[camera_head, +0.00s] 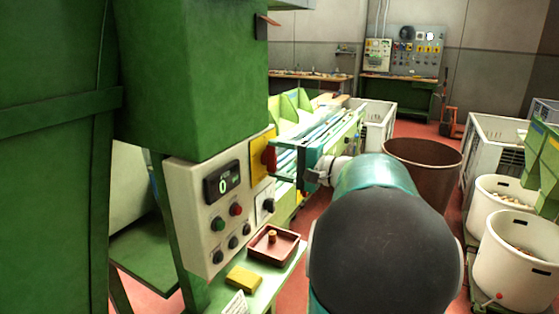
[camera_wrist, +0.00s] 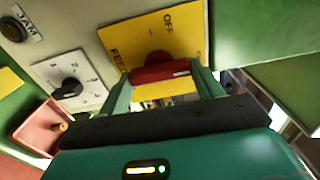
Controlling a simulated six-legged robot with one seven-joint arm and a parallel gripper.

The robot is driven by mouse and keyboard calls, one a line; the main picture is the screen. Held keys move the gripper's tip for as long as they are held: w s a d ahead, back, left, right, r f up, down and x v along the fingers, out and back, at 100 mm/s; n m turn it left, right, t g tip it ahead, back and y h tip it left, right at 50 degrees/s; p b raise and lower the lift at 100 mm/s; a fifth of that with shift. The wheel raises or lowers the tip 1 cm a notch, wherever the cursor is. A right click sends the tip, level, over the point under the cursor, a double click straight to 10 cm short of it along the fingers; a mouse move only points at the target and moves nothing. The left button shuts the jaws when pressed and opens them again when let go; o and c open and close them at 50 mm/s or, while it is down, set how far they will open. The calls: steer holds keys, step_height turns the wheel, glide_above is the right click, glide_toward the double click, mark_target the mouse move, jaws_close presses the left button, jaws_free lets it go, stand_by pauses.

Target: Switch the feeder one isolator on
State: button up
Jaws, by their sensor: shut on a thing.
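The feeder isolator is a red handle (camera_wrist: 160,72) on a yellow plate (camera_wrist: 115,40), fixed to the pale control panel (camera_head: 200,205). The plate reads OFF along one edge, and partly hidden lettering starting "FEE" runs near the left finger. In the wrist view my gripper (camera_wrist: 161,74) has one finger at each end of the red handle and is shut on it. The handle lies across the picture; which mark it points to cannot be told. In the head view the red handle (camera_head: 268,158) shows at the panel's right edge, with my arm reaching it from the right.
A black numbered dial (camera_wrist: 68,90) and a JAM lamp (camera_wrist: 14,30) sit beside the plate. The panel has a display reading 0 (camera_head: 222,184) and several buttons. Below are a red-brown tray (camera_head: 290,258) and a yellow block (camera_head: 243,278). A brown bin (camera_head: 425,165) stands behind my arm.

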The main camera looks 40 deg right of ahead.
steer(key=o, duration=1)
steer(key=v, duration=1.4)
steer(key=shift+a, duration=0.1)
